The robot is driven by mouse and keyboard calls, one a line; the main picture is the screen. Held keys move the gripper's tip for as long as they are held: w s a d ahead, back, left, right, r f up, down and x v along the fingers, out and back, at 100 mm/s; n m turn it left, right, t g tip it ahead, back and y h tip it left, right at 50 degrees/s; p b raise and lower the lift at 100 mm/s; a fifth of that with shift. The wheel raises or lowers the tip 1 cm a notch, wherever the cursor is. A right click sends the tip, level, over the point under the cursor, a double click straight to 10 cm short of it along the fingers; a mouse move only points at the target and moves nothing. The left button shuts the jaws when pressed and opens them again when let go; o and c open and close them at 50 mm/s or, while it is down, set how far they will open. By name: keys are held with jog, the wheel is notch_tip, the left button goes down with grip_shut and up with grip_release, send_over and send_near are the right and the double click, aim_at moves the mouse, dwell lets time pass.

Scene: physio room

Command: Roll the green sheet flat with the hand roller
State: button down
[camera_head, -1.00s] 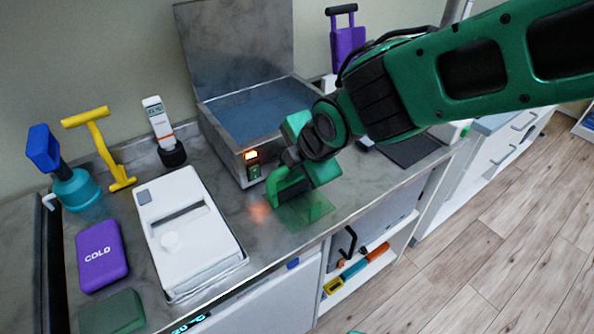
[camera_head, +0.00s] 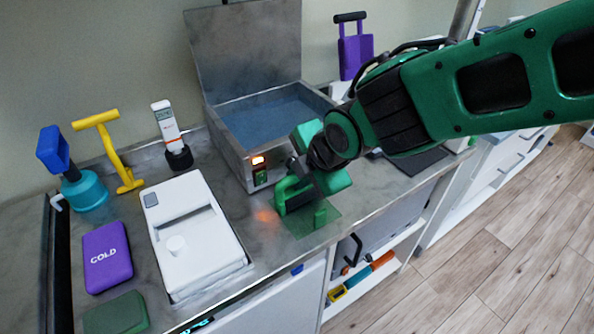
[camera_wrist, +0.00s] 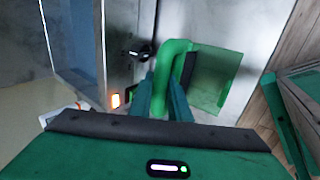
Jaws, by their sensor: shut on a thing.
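The thin translucent green sheet (camera_head: 300,226) lies on the metal counter near its front edge, in front of the steel water bath. My gripper (camera_head: 301,186) is low over the counter beside the sheet. In the wrist view, my gripper (camera_wrist: 164,100) is shut on a green bent-handled tool, which appears to be the hand roller (camera_wrist: 178,52). Its handle runs between the fingers and bends right over the sheet (camera_wrist: 208,85).
The open steel bath (camera_head: 240,150) with a lit orange switch stands close behind my gripper. To the left are a white device (camera_head: 200,240), a purple cold pack (camera_head: 106,258), a green block (camera_head: 117,315) and a yellow T-shaped tool (camera_head: 120,160). The counter's front edge is near.

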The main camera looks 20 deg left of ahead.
jog(key=shift+s+d, duration=1.35)
jog(key=shift+d, duration=0.2)
jog(key=shift+w+a, duration=1.15)
jog(key=shift+a, duration=0.2)
jog(key=shift+w+a, duration=1.1)
jog(key=shift+a, duration=0.2)
jog(key=shift+d, duration=0.1)
jog(key=shift+s+d, duration=2.25)
jog(key=shift+d, duration=0.3)
notch_tip(320, 180, up, 8)
dwell(0.7)
